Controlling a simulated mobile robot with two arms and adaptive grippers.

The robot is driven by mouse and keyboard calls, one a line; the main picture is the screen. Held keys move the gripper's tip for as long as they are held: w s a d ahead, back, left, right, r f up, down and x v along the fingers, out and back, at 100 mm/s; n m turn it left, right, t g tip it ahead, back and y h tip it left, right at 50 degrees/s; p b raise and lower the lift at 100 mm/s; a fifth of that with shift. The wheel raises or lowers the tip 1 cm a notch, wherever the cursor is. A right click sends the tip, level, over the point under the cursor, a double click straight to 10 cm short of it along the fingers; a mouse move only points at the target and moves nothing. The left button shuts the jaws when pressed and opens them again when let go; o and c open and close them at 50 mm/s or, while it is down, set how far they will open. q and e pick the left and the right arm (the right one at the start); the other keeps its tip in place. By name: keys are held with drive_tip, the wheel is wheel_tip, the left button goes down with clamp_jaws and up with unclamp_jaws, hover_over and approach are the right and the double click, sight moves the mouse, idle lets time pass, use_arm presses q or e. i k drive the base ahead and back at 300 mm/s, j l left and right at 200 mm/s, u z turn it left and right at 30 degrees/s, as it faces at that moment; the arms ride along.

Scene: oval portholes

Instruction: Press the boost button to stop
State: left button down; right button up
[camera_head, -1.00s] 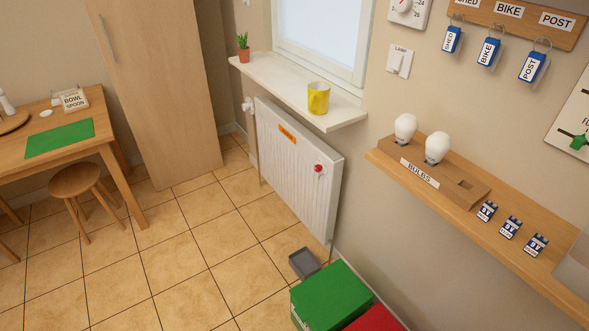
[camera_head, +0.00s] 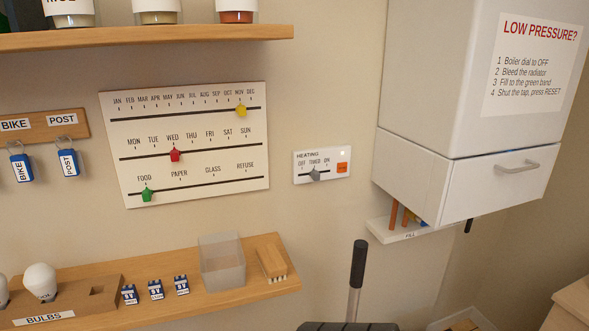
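A small white heating panel (camera_head: 321,165) is on the wall in the middle of the head view. At its right end is an orange-red square button (camera_head: 342,168); its lettering is too small to read clearly. To the left of the button, a grey slider knob (camera_head: 314,174) sits under the TIMED mark, between OFF and ON. Nothing covers the panel. Neither of my grippers is in view.
A white boiler cabinet (camera_head: 420,110) juts out to the right, with a small FILL shelf (camera_head: 410,235) below. A calendar board (camera_head: 185,145) hangs left. A wooden shelf (camera_head: 220,290) and a dark upright handle (camera_head: 358,265) are below the panel.

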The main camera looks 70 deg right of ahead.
sight(341, 167)
drive_tip(key=z, duration=2.5)
